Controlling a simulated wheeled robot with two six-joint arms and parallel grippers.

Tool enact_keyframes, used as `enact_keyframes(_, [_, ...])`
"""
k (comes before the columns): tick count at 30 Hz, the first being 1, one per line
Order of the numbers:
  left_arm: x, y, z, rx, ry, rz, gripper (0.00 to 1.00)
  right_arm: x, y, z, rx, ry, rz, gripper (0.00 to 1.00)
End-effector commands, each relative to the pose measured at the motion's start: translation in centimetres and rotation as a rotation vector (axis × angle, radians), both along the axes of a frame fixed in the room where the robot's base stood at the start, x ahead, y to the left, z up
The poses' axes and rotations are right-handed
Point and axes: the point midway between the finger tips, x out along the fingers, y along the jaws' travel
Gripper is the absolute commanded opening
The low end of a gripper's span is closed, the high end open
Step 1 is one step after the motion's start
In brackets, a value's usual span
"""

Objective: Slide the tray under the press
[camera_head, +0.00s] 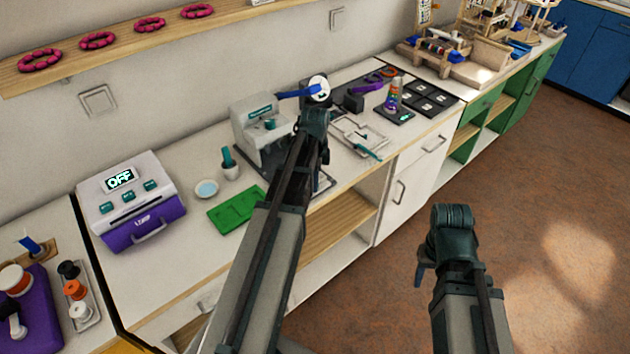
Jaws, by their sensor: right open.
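The press looks to be the grey-white machine (247,125) with teal parts on the counter by the wall, with a blue lever (294,94) and a white round disc at its upper right. A green tray (226,216) with recesses lies flat to its front left, apart from it. A shallow white tray (345,124) with a teal tool lies to its right. I cannot tell which tray is the task's. My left gripper (312,122) is at the right side of the press; its fingers are mostly hidden behind my arm. My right gripper (423,266) is open, over the floor, away from the counter.
A white and purple machine (131,200) reading OFF stands at the left. A small dish (206,189) and a teal-handled tool in a cup (230,171) are between it and the press. A shelf (140,42) hangs above.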

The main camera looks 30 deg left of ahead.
Motion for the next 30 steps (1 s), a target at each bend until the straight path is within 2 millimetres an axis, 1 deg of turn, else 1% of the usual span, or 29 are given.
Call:
enact_keyframes(1, [0.0,0.0,0.0,0.0,0.0,0.0,0.14,0.0,0.0,0.0,0.0,0.0,0.0,0.5])
enact_keyframes(3, [0.0,0.0,0.0,0.0,0.0,0.0,0.01,0.0,0.0,0.0,0.0,0.0,0.0,0.5])
enact_keyframes(4, [0.0,-0.01,0.0,0.0,0.0,0.0,0.0,0.0,0.0,0.0,0.0,0.0,0.0,0.5])
enact_keyframes(30, [0.0,-0.01,-0.01,0.0,0.0,0.0,0.0,0.0,0.0,-0.01,0.0,0.0,0.0,0.5])
